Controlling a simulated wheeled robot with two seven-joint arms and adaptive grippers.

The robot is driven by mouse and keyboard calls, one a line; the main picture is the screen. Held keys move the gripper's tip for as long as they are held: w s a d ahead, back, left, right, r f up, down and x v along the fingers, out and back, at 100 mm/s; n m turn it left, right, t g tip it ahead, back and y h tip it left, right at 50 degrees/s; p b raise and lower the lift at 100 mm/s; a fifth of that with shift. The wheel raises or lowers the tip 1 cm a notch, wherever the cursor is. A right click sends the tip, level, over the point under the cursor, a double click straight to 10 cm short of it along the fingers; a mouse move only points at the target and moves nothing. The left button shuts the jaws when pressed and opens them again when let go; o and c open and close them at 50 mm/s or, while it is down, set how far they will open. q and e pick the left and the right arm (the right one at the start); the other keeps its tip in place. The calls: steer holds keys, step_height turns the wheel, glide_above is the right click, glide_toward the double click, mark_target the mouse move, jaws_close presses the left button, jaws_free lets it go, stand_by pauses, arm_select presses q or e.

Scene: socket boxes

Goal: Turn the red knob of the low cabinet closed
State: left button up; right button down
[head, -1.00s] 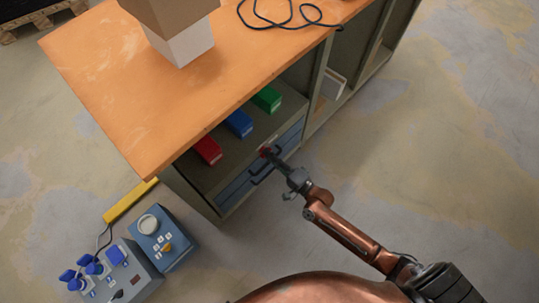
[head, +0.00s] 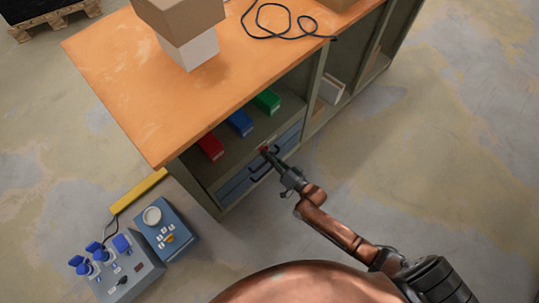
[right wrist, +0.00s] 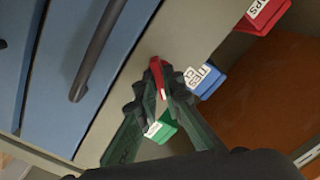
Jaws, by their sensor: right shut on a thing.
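The low cabinet (head: 188,180) stands under an orange worktop, with blue drawers (head: 236,184) low in its front; a blue drawer with a dark handle also shows in the right wrist view (right wrist: 60,85). The red knob (head: 264,150) is on the cabinet's front, above the drawers, and is small in the head view. In the right wrist view the red knob (right wrist: 157,73) sits between my fingertips. My right gripper (head: 268,153) is shut on it, and it also shows in the right wrist view (right wrist: 160,90). My left gripper is not in view.
Red (head: 210,147), blue (head: 240,123) and green (head: 267,101) bins stand on the shelf above the drawers. Boxes (head: 190,35) and a dark cable (head: 285,25) lie on the worktop. Socket boxes (head: 128,275) stand on the floor at left. The floor at right is clear.

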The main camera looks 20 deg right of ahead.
steer(key=n+p, duration=0.1)
steer(key=n, duration=0.2)
steer(key=shift+n, duration=0.3)
steer(key=shift+n+p, duration=0.4)
steer(key=shift+n, duration=1.1)
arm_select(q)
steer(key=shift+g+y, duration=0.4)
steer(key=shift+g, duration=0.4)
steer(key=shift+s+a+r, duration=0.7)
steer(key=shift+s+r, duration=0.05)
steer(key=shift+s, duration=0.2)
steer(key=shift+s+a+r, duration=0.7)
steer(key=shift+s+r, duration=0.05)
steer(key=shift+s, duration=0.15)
arm_select(e)
steer(key=shift+n, duration=0.8)
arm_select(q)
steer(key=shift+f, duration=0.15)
arm_select(e)
steer(key=c, duration=2.1)
jaws_free()
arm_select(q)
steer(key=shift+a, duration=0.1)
